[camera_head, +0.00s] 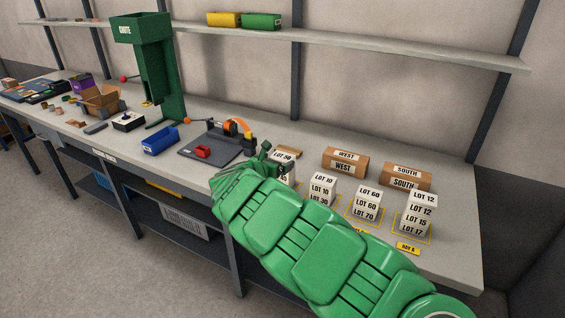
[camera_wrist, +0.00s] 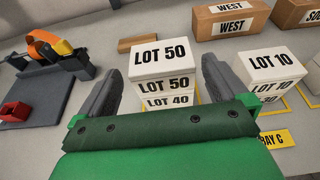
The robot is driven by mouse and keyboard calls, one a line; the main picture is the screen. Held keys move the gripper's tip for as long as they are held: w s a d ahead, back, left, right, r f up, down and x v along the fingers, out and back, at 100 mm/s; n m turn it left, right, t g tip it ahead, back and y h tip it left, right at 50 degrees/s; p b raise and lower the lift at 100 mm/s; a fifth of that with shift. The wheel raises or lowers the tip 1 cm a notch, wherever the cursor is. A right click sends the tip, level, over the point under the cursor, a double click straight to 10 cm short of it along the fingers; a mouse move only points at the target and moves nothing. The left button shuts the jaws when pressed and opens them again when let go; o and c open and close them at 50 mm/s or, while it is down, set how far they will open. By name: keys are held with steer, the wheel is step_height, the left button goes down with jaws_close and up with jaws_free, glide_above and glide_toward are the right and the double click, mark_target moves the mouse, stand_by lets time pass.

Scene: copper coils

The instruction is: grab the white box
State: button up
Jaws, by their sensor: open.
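Several stacks of white boxes stand on the bench. In the wrist view the nearest stack has a top white box labelled LOT 50 (camera_wrist: 162,58), above another LOT 50 box (camera_wrist: 165,86) and a LOT 40 box (camera_wrist: 168,101). My gripper (camera_wrist: 161,68) is open, with one dark finger to the left of this stack and one to the right. Gaps show beside the top box, and I hold nothing. In the head view my gripper (camera_head: 265,163) is at this stack and hides part of it; its top box (camera_head: 287,156) shows just beyond.
To the right stand the LOT 10 stack (camera_head: 322,183), LOT 60 stack (camera_head: 367,196) and LOT 12 stack (camera_head: 421,205). Cardboard boxes WEST (camera_head: 344,166) and SOUTH (camera_head: 404,182) are behind. A dark fixture with an orange part (camera_wrist: 45,48) is on the left.

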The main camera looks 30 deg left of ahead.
mark_target(281, 158)
steer(key=shift+x, duration=3.5)
steer(key=shift+f, duration=0.15)
steer(key=c, duration=0.9)
